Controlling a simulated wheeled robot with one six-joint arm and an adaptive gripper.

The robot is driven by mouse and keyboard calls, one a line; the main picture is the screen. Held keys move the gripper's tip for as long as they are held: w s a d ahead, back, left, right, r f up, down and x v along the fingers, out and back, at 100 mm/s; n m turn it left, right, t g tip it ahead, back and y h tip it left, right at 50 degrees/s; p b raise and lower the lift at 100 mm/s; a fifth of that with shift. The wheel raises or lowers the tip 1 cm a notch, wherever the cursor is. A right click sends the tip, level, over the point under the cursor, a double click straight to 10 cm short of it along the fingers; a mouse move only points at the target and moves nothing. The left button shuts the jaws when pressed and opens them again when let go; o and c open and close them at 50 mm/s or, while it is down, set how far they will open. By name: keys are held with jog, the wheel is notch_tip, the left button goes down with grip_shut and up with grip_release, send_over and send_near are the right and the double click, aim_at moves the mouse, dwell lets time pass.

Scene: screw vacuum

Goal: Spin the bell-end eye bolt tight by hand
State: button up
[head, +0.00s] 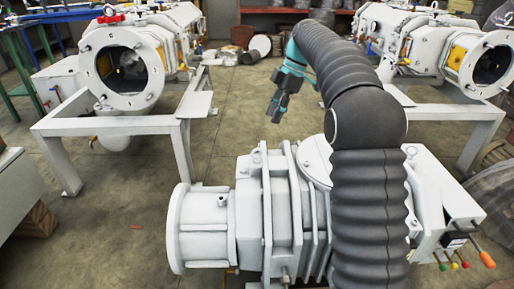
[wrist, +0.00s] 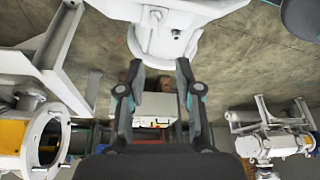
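A white vacuum pump (head: 280,205) lies in the foreground of the head view, with its round bell end (head: 190,228) at the left. A small upright fitting (head: 222,202) stands on the bell end; it is too small to tell whether it is the eye bolt. The bell end also shows upside down at the top of the wrist view (wrist: 160,42), with small fittings on it. My gripper (head: 274,118) hangs in the air above and behind the pump, apart from it. In the wrist view my gripper (wrist: 160,75) has its two fingers spread with nothing between them.
Similar white machines stand on frames at the back left (head: 120,65) and back right (head: 470,60). Handles with coloured grips (head: 486,259) stick out at the pump's right end. The floor (head: 110,225) left of the bell end is mostly clear.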

aim_at(257, 151)
jog(key=shift+n, duration=0.3)
jog(key=b+x, duration=0.1)
jog(key=x, duration=0.3)
jog(key=b+x, duration=0.1)
jog(key=x, duration=0.4)
jog(key=b+x, duration=0.1)
jog(key=x, duration=0.4)
jog(key=shift+w+a+f, duration=0.1)
jog(key=shift+w, duration=0.2)
grip_shut()
